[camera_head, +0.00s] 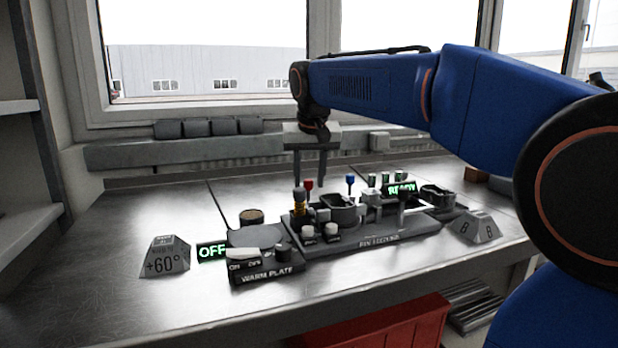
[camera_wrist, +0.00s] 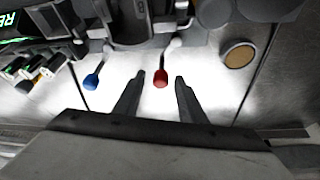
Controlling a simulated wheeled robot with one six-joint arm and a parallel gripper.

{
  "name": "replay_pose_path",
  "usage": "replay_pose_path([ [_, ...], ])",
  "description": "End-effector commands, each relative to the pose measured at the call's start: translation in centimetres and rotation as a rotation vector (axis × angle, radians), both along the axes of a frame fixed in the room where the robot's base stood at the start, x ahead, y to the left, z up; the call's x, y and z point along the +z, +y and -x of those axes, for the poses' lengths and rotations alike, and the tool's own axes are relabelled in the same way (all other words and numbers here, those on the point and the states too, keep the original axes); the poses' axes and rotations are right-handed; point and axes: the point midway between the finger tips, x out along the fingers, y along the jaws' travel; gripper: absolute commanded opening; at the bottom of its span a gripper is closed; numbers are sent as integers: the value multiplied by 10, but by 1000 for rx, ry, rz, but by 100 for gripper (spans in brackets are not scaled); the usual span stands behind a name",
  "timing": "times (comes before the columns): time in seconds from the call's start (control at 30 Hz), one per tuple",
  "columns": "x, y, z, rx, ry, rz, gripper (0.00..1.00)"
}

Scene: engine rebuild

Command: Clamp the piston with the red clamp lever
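The red clamp lever (camera_wrist: 161,78) has a red knob on a pale arm. In the wrist view its knob is between the two finger tips, apart from both. In the head view the red knob (camera_head: 308,184) shows between the fingers. My gripper (camera_head: 309,181) is open and empty above the rear of the pin seating fixture (camera_head: 430,230); it also shows in the wrist view (camera_wrist: 160,77). A dark grey hollow part (camera_head: 343,203), which looks like the piston, sits in the fixture. Its lower part is hidden.
A blue-knobbed lever (camera_head: 350,180) stands right of the red one. The warm plate (camera_head: 267,272) is at the front left, by a sign reading OFF (camera_head: 212,251). A display reading READY (camera_head: 401,189) is at the back right.

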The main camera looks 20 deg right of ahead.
Motion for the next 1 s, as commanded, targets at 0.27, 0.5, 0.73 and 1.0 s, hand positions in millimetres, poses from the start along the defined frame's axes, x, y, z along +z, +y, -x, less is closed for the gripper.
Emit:
replay_pose_path([
  [0.27,5,1,2,0,-1,-1,37],
  [0.5,38,4,15,2,-3,-1,37],
  [0.73,81,8,32,1,-3,-1,37],
  [1.0,129,13,51,1,-2,0,37],
])
